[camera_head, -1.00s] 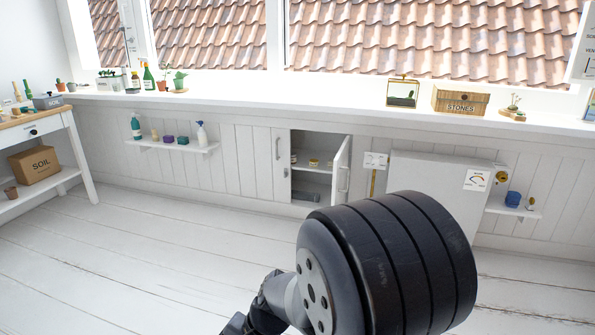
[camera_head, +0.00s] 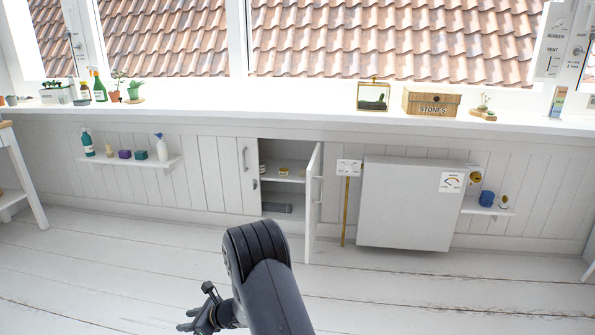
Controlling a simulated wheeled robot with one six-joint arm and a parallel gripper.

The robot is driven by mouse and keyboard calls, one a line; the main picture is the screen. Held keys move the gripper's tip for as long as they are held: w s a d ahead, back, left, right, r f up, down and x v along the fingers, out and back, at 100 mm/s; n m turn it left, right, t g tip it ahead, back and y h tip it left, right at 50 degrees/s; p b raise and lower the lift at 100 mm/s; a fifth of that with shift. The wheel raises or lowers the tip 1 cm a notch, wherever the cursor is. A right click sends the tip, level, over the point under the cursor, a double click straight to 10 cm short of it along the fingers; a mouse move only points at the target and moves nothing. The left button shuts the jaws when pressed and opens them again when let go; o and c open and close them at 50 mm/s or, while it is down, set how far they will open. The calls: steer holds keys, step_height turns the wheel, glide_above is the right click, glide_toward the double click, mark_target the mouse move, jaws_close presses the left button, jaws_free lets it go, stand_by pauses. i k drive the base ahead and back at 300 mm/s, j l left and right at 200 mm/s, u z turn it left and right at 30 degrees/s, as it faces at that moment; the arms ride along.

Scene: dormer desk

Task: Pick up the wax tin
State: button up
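Small tins stand on the upper shelf inside the open cupboard, one of them a yellowish tin (camera_head: 283,171) near the middle. They are too small to tell which is the wax tin. My gripper (camera_head: 187,322) shows at the lower left of my arm, low in front of the cupboard and well apart from the tins. Its fingers are small and dark, and their opening is unclear.
The cupboard door (camera_head: 314,203) stands open to the right. A grey box (camera_head: 277,208) lies on the cupboard bottom. A wall shelf (camera_head: 130,161) with bottles is at left. A white panel (camera_head: 405,204) is at right. The floor in front is clear.

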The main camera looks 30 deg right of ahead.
mark_target(284, 171)
steer(key=i+l+z, duration=0.1)
steer(key=i+z, duration=0.25)
steer(key=i, duration=0.3)
steer(key=i+j+z, duration=0.1)
steer(key=i+z, duration=0.25)
steer(key=i, duration=0.25)
steer(key=i+j+z, duration=0.35)
steer(key=i, duration=0.3)
steer(key=i+j+z, duration=0.35)
steer(key=i, duration=0.25)
steer(key=i+j+z, duration=0.35)
steer(key=i+j, duration=0.2)
